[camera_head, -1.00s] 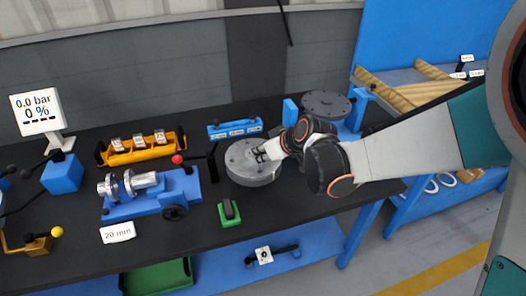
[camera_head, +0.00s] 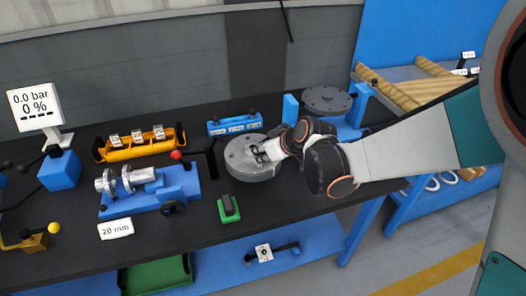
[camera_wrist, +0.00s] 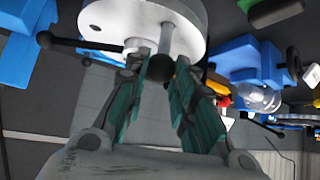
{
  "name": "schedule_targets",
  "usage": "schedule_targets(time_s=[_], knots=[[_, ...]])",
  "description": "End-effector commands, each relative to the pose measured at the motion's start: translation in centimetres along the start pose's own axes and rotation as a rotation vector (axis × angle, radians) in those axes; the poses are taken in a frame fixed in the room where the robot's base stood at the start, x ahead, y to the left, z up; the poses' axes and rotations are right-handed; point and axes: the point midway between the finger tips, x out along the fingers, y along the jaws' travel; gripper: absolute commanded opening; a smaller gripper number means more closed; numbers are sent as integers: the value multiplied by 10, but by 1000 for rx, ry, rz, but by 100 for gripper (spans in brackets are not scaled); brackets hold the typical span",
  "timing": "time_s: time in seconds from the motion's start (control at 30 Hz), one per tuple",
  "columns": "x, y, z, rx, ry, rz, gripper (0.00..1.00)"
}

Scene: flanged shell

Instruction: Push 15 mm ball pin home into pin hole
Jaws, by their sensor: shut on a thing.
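The round grey flanged shell (camera_head: 240,168) lies on the black bench top in the head view. Its pale disc (camera_wrist: 125,18) fills the top of the wrist view. My gripper (camera_head: 262,153) is over the right part of the shell. In the wrist view, my gripper's teal fingers (camera_wrist: 160,85) are shut on the black ball (camera_wrist: 159,68) of the ball pin, close against the disc.
A blue fixture with a metal shaft (camera_head: 150,190) and a green block (camera_head: 228,208) stand left of the shell. A blue rack (camera_head: 235,124) is behind it, and a second grey disc (camera_head: 326,100) is at the back right. A black rod with a ball end (camera_wrist: 70,42) shows beside the disc.

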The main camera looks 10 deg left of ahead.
Motion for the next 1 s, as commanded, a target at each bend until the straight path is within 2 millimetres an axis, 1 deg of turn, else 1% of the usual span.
schedule_targets(time_s=[1.0], knots=[[17,0,17,0,0,0,0]])
